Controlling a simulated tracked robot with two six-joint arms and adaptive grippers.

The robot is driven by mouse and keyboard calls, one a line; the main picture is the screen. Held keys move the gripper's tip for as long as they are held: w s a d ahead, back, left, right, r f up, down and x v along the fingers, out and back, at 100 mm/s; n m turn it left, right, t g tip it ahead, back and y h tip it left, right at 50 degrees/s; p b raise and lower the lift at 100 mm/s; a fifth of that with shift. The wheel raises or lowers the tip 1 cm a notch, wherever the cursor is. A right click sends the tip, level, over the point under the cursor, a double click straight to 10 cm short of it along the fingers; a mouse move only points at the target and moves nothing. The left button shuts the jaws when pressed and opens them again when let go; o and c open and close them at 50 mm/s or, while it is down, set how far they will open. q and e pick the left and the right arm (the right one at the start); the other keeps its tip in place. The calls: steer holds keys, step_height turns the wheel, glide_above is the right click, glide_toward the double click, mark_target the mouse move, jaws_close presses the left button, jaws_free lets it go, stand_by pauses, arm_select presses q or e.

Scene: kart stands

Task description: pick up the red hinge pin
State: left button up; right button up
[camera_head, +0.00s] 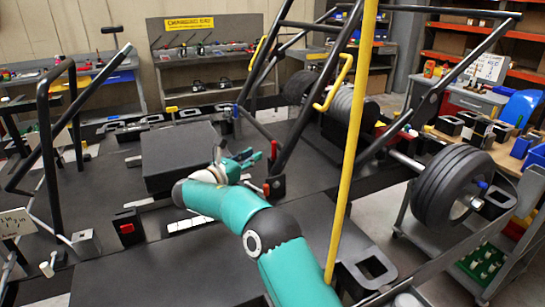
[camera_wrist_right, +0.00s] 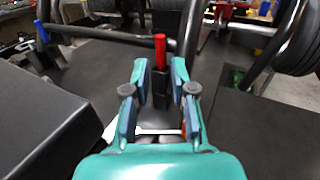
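The red hinge pin (camera_wrist_right: 160,50) stands upright in a dark block, seen straight ahead between the fingertips in the right wrist view. In the head view its red top (camera_head: 273,149) shows just right of my right gripper (camera_head: 243,160), above a black block with a red front (camera_head: 275,186). My right gripper (camera_wrist_right: 159,75) is open, with a finger on each side of the line to the pin. I see no contact with the pin; whether it is between the tips or just beyond cannot be told. My left gripper is not in view.
A yellow post (camera_head: 352,150) rises right of my right arm. Black kart frame tubes (camera_head: 308,95) stand close beyond the gripper. A dark box (camera_head: 180,155) lies to the left. A wheel (camera_head: 450,187) is at the right. Another red-fronted block (camera_head: 127,228) sits at the left.

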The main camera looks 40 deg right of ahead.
mark_target(274, 157)
steer(key=w+d+p, duration=0.1)
steer(key=d+p, duration=0.1)
steer(key=d, duration=0.7)
steer(key=shift+w+f, duration=0.2)
steer(key=shift+w, duration=0.05)
jaws_close()
